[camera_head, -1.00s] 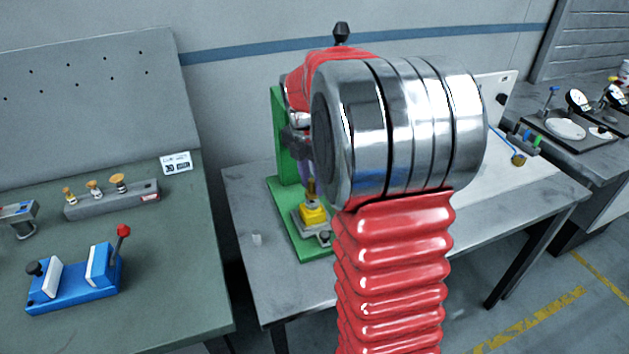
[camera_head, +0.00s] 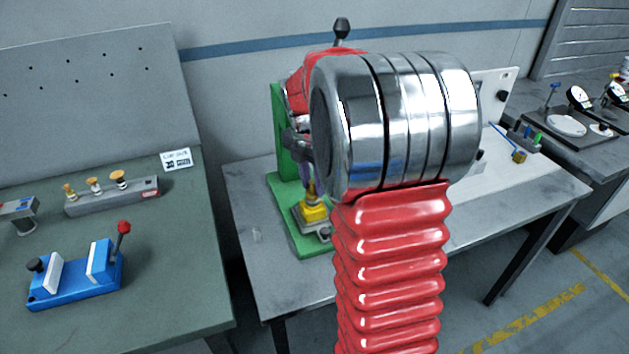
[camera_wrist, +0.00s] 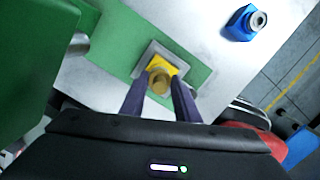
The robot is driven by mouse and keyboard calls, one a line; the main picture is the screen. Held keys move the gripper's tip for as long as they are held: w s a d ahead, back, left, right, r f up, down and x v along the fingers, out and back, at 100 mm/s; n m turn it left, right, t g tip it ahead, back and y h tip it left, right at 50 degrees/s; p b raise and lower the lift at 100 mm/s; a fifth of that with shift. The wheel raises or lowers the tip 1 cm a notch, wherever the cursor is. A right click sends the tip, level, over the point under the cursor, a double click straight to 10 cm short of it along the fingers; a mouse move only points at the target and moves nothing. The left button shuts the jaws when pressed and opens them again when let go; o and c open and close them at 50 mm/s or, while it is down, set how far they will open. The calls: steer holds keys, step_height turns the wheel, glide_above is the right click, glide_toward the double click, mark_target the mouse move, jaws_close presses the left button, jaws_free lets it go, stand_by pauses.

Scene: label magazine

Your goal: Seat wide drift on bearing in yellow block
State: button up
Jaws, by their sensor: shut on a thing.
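The yellow block (camera_head: 316,213) stands on the base plate of a green press (camera_head: 284,187), largely behind my arm in the head view. The wrist view shows the yellow block (camera_wrist: 156,64) on a grey square plate. A brass drift (camera_wrist: 160,83) stands over the block, its round end facing the camera. My gripper (camera_wrist: 160,97) has its two purple fingers shut on the drift. The brass drift (camera_head: 310,190) also shows just above the block in the head view. The bearing is hidden, and I cannot tell whether the drift touches it.
A grey rack (camera_head: 110,197) with three brass pieces and a blue vise (camera_head: 78,278) are on the left bench. The press's green column stands close to my gripper. A blue fitting (camera_wrist: 240,24) lies on the grey table. The table front is mostly clear.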

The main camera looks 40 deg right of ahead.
mark_target(310, 183)
steer(key=shift+f, duration=0.4)
steer(key=o, duration=1.2)
steer(key=shift+c, duration=0.2)
steer(key=shift+r, duration=0.1)
steer(key=shift+s+a+r, duration=0.1)
steer(key=shift+a+r, duration=0.05)
steer(key=shift+r, duration=1.05)
steer(key=shift+w+a+r, duration=0.1)
steer(key=shift+a+r, duration=0.05)
steer(key=shift+r, duration=1.1)
steer(key=shift+s+a+r, duration=0.1)
steer(key=shift+a+r, duration=0.05)
steer(key=shift+r, duration=1.05)
steer(key=shift+m, duration=0.3)
